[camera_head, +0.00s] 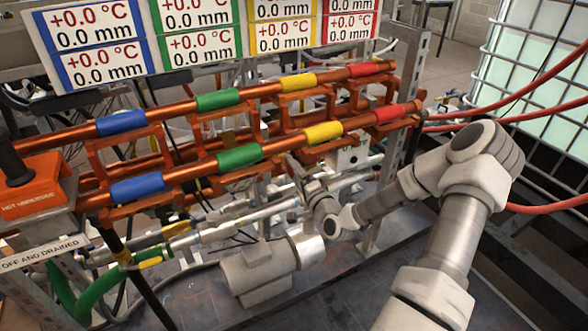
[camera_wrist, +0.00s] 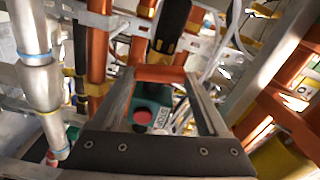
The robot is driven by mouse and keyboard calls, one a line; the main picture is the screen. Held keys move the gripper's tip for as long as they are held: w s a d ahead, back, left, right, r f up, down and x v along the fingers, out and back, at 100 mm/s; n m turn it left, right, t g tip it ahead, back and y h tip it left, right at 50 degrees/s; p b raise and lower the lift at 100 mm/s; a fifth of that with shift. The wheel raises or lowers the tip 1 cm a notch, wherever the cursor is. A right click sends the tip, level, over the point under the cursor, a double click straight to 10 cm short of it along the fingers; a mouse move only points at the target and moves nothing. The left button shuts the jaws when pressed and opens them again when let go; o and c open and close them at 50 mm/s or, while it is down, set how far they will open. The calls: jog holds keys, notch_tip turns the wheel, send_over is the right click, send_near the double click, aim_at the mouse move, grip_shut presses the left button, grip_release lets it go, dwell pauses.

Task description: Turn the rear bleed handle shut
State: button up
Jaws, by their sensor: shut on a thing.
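My gripper (camera_head: 291,160) reaches up from the right into the pipe rig, just below the green and yellow sleeves of the lower copper pipe. In the wrist view its two fingers (camera_wrist: 160,76) stand on either side of an orange part (camera_wrist: 160,73), which fills the gap at the tips. A black grip with a yellow band (camera_wrist: 172,25) rises just beyond that part. The pictures do not make clear which of these pieces is the rear bleed handle, or how far it is turned. The far contact is partly hidden in the head view.
Copper pipes with a blue sleeve (camera_head: 137,188), green sleeve (camera_head: 239,156) and orange brackets surround the fingers. A red button (camera_wrist: 143,117) shows between them. A silver cylinder (camera_head: 305,245) sits below. A caged white tank (camera_head: 535,70) and red hoses stand right.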

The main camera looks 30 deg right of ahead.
jog(key=shift+m, duration=0.7)
jog(key=shift+f, duration=0.1)
jog(key=o, duration=1.2)
jog(key=shift+o, duration=0.2)
jog(key=s+p, duration=0.2)
jog(key=s, duration=1.5)
jog(key=shift+s+d+p, duration=0.25)
jog(key=shift+d+p, duration=0.05)
jog(key=shift+p, duration=0.1)
